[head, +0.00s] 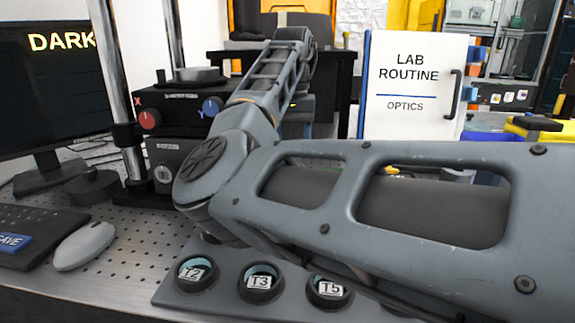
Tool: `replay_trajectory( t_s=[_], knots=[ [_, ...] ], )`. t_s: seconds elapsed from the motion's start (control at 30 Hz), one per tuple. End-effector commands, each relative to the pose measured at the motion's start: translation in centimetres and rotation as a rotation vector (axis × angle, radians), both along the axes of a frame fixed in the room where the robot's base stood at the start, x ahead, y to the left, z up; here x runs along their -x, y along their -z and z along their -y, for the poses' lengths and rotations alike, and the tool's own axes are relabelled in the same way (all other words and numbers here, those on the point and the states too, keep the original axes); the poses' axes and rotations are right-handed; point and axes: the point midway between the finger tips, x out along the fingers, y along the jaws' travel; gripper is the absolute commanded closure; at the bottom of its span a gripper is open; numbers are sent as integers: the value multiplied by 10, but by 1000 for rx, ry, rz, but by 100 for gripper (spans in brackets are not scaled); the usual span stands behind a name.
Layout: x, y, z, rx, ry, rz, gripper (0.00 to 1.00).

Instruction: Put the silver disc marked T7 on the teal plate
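A grey holder (222,286) at the bottom edge has a row of round black-rimmed seats. Three of them show labels: T2 (193,273), T3 (260,281) and T5 (330,289). Inside the rims, beside the labels, I see some teal colour. No label T7 shows, and I cannot make out the T7 disc. My arm covers the holder's right part. No separate teal plate can be made out. My arm crosses the picture from the lower right and bends upward near the middle. My gripper cannot be seen.
An instrument with a red knob (148,119) and a blue knob (212,107) stands behind the holder. A monitor (50,80), keyboard (35,232) and mouse (85,246) are at left. A white "LAB ROUTINE" board (412,80) stands behind my arm. Some perforated tabletop (135,235) is bare.

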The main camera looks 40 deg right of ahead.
Motion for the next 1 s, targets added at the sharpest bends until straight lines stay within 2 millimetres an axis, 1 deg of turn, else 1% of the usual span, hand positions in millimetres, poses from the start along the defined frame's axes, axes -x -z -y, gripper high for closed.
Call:
replay_trajectory(
  t_s=[0.03,0.1,0.27,0.5,0.87,0.9,1.0],
  knots=[
    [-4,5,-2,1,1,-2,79],
    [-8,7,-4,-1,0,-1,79],
    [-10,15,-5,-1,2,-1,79],
    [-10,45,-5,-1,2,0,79],
    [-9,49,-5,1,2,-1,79],
    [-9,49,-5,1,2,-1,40],
    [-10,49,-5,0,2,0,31]
  ],
)
